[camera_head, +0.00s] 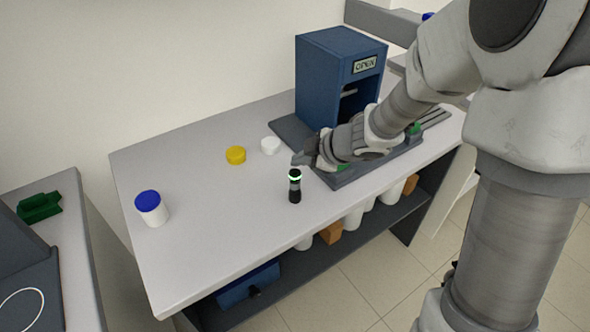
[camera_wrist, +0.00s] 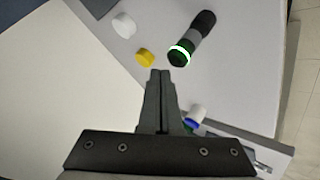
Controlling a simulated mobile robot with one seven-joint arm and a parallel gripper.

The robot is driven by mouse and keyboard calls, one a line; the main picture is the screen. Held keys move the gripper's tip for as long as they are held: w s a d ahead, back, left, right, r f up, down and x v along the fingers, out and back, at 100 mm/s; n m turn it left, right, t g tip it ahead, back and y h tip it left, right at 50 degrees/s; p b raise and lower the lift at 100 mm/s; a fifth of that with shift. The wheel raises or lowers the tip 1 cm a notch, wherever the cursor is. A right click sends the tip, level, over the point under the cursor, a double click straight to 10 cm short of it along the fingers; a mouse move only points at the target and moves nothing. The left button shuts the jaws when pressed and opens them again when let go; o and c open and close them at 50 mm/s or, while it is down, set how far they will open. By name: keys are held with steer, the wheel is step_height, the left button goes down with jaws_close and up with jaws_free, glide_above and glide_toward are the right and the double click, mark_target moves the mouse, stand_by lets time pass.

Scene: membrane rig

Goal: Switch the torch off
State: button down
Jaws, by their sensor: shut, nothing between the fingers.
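The torch (camera_head: 295,187) stands upright on the grey worktop, a small black and grey cylinder with a glowing green ring near its top. In the wrist view the torch (camera_wrist: 197,33) is seen from above, its glowing ring turned towards my gripper. My gripper (camera_head: 299,160) is above the worktop, just behind and above the torch in the head view. The fingers (camera_wrist: 160,74) are shut together and empty, pointing down. They look apart from the torch. No switch can be made out.
A yellow lid (camera_head: 236,155) and a white lid (camera_head: 270,145) lie left of my gripper. A white jar with a blue lid (camera_head: 151,208) stands farther left. The blue machine (camera_head: 322,79) stands behind my arm. The worktop's front left is clear.

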steer(key=shift+f, duration=0.25)
steer(key=shift+f+b, duration=0.3)
steer(key=shift+f, duration=0.15)
stand_by(0.5)
steer(key=shift+r, duration=0.1)
steer(key=shift+r+p, duration=0.8)
steer(key=shift+p, duration=0.25)
steer(key=shift+r, duration=0.1)
step_height(320, 180, up, 6)
steer(key=p, duration=0.6)
